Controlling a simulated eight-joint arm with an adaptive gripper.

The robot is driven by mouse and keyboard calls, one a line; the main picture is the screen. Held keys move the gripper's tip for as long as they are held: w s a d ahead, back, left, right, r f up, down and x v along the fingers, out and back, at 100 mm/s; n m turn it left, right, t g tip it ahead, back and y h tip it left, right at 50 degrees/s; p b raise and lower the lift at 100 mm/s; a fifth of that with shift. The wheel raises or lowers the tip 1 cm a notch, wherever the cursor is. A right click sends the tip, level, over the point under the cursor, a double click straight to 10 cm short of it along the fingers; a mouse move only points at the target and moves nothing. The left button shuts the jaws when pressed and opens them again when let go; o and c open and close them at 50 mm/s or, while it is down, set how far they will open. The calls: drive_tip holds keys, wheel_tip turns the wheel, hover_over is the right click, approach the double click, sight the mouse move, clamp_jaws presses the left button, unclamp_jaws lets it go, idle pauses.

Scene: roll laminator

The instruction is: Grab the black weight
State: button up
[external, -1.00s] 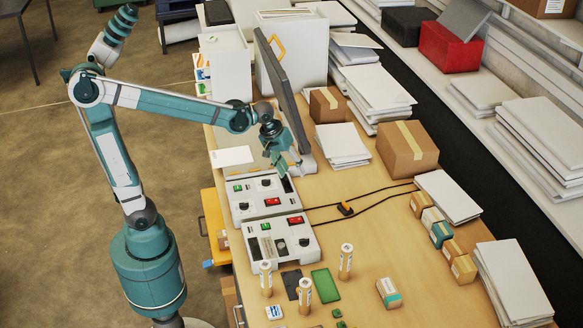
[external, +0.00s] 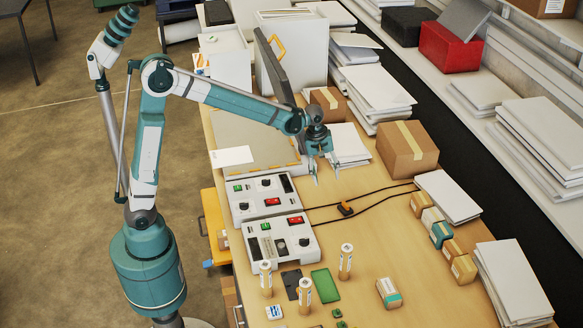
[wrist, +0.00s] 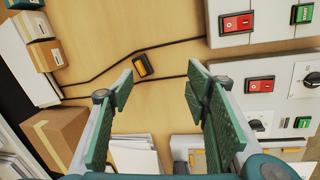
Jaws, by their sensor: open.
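No object is clearly identifiable as the black weight. A flat dark piece (external: 291,284) lies near the front of the table, and a black block (external: 408,25) sits on the far shelf; I cannot tell if either is the weight. My gripper (external: 325,173) is open and empty, pointing down over the table beside the upper control unit. In the wrist view my gripper (wrist: 158,82) has its green fingers apart. Beyond them a black-and-orange inline switch (wrist: 143,65) lies on a black cord; it also shows in the external view (external: 345,208).
Two white control units (external: 262,197) (external: 275,240) lie left of the gripper. A dark upright panel (external: 275,70) stands behind. A cardboard box (external: 407,148) and white sheets (external: 347,146) are close by. Several upright tubes (external: 346,261) stand in front. Bare tabletop (external: 375,235) lies right of the units.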

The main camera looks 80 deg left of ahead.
sight(346, 203)
drive_tip(key=w+a+f+n, duration=0.1)
drive_tip(key=w+f+n, duration=0.1)
drive_tip(key=f, duration=0.3)
drive_tip(key=w+a+f+n+g, duration=0.1)
drive_tip(key=w+f, duration=0.3)
drive_tip(key=w, duration=0.1)
drive_tip(key=w+a+f+n, duration=0.1)
drive_tip(key=w+f+n, duration=0.1)
drive_tip(key=w+f, duration=0.2)
drive_tip(key=shift+w+a+f+n+g+h, duration=0.1)
drive_tip(key=shift+a+f+n+g+h, duration=0.1)
drive_tip(key=shift+f, duration=0.2)
drive_tip(key=shift+a+f+n+g+h, duration=0.1)
drive_tip(key=shift+f+g+h, duration=0.1)
drive_tip(key=shift+f, duration=0.2)
drive_tip(key=shift+d+f, duration=0.2)
drive_tip(key=shift+f, duration=1.05)
drive_tip(key=shift+f, duration=0.15)
drive_tip(key=shift+w+d+f, duration=0.1)
drive_tip(key=shift+d+f, duration=0.1)
drive_tip(key=shift+f, duration=1.05)
drive_tip(key=shift+w+d+f, duration=0.1)
drive_tip(key=shift+d+f, duration=0.1)
drive_tip(key=shift+f, duration=1)
drive_tip(key=shift+c, duration=0.4)
drive_tip(key=c, duration=1.2)
drive_tip(key=shift+r, duration=0.1)
